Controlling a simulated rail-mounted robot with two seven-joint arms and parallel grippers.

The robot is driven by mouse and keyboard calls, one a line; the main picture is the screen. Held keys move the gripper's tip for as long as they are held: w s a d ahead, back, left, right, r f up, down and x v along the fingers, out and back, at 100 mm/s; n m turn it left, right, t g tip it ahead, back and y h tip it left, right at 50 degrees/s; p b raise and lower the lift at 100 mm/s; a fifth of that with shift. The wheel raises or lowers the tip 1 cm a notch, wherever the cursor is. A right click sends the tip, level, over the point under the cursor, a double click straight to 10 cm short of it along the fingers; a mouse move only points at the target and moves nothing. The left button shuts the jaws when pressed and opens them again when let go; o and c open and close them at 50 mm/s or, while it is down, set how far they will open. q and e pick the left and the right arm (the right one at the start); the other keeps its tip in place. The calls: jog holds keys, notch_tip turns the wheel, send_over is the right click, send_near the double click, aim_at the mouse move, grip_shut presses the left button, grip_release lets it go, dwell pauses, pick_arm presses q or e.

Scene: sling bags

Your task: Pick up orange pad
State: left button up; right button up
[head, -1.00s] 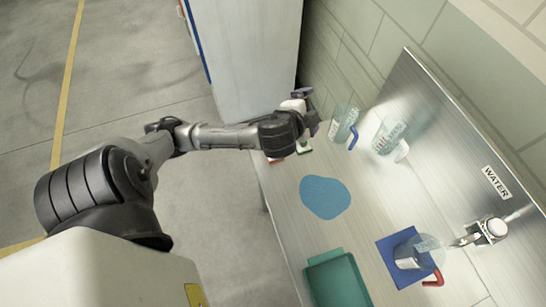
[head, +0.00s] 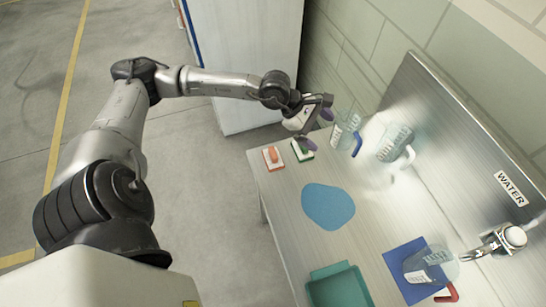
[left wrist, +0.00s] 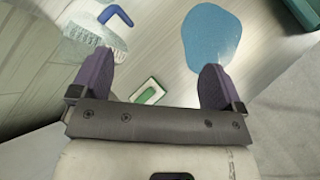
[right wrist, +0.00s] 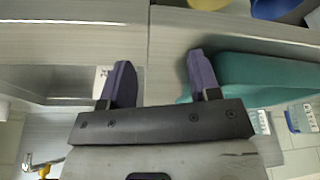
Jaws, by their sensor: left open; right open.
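The orange pad (head: 273,157) is a small block with a white border. My left gripper (head: 326,122) is open and empty, above the table's far left end, to the right of the orange pad. In the left wrist view the green pad (left wrist: 148,92) shows between the open fingers (left wrist: 155,82), and the orange pad is not visible. My right gripper (right wrist: 160,85) is open and empty. It is outside the head view.
A blue flat patch (head: 328,206) lies mid-table. Clear jugs (head: 345,133) (head: 394,145) stand along the back. A teal tray (head: 338,286) is at the front; a jug (head: 428,264) sits over a blue mat (head: 401,262) beside the tap (head: 497,241).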

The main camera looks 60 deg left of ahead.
pick_arm(q)
jog(key=s+a+f+m+g+y, duration=0.3)
jog(key=a+f, duration=0.1)
jog(key=m+g+y, duration=0.3)
jog(key=g+y, duration=0.1)
send_over(273, 152)
jog(key=f, duration=0.2)
jog(key=shift+m, duration=0.4)
jog(key=f, duration=0.8)
jog(key=shift+w+f, duration=0.1)
jog(key=shift+w, duration=0.2)
jog(key=shift+s+d+f, duration=0.1)
jog(key=shift+s+f, duration=0.05)
jog(key=shift+f, duration=1.15)
jog(key=shift+s+f, duration=0.15)
jog(key=shift+f, duration=1.15)
jog(key=shift+c, duration=0.2)
jog(key=c, duration=1)
jog(key=shift+r, duration=0.15)
